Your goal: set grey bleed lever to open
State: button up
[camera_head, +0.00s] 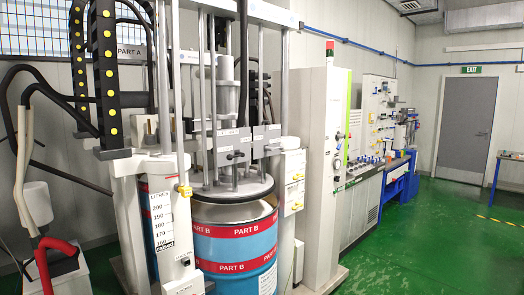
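A blue drum with red PART B bands (237,231) stands in the centre foreground, under a dark round follower plate (233,190). Above the plate are grey blocks; small dark handles stick out from the left block (235,155) and the right block (269,149). Small labels sit on and above these blocks, too small to read surely. I cannot tell which handle is the grey bleed lever, or whether it is open. A small yellow fitting (184,190) sits on the white column to the left. My gripper is not in view.
A white LITRES scale panel (162,215) stands left of the drum. A tall white cabinet (325,165) stands to its right, with control benches beyond. Black cable chains, hoses and a red hose (45,262) crowd the left. Green floor (430,245) is clear at right, towards a grey door (466,125).

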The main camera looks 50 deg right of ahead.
aim_at(281, 146)
jog(key=u, duration=0.65)
jog(key=k, duration=0.95)
jog(key=z, duration=1.75)
jog(key=i, duration=0.45)
jog(key=u, duration=0.3)
